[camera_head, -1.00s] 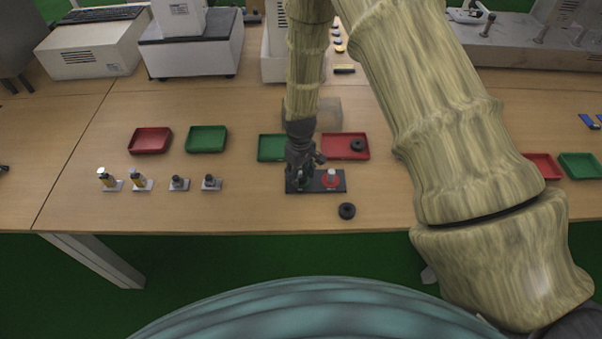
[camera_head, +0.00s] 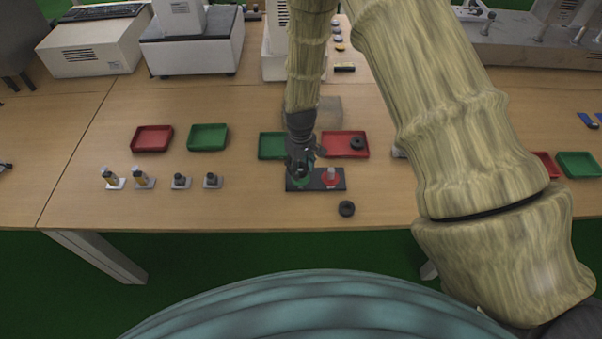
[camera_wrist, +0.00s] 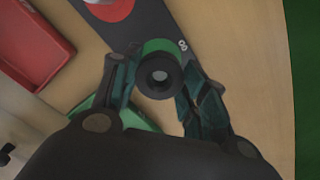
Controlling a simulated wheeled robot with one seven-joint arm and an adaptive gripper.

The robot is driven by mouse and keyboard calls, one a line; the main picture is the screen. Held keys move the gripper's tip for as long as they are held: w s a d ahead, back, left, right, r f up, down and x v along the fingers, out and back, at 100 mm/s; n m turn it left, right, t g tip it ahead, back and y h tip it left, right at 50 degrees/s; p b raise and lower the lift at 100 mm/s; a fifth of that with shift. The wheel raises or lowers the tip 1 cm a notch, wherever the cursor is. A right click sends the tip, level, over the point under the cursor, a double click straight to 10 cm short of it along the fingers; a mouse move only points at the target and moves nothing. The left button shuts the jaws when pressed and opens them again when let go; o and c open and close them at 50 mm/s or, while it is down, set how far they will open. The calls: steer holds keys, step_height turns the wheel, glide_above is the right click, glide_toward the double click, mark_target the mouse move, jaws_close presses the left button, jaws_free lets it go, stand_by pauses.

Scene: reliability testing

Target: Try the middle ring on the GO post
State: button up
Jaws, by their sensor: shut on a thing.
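My gripper (camera_head: 299,172) is shut on a dark ring (camera_wrist: 158,84) over the green end of the dark gauge plate (camera_head: 343,186). In the wrist view the ring sits between my fingertips (camera_wrist: 155,88), with the green GO disc (camera_wrist: 158,46) behind it. A grey spot shows in the ring's hole; I cannot tell whether the post is through it. The red post (camera_head: 331,175) stands bare on the plate's right half. One dark ring (camera_head: 347,208) lies on the table in front of the plate. Another ring (camera_head: 357,143) lies in the red tray (camera_head: 332,150).
A green tray (camera_head: 269,153) stands behind my gripper, left of the red tray. Further left are another red tray (camera_head: 151,138), a green tray (camera_head: 208,136) and several small fixtures (camera_head: 181,182). The table between these fixtures and the plate is clear.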

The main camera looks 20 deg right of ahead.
mark_target(301, 170)
steer(key=shift+r+p, duration=1.2)
steer(key=shift+r, duration=0.8)
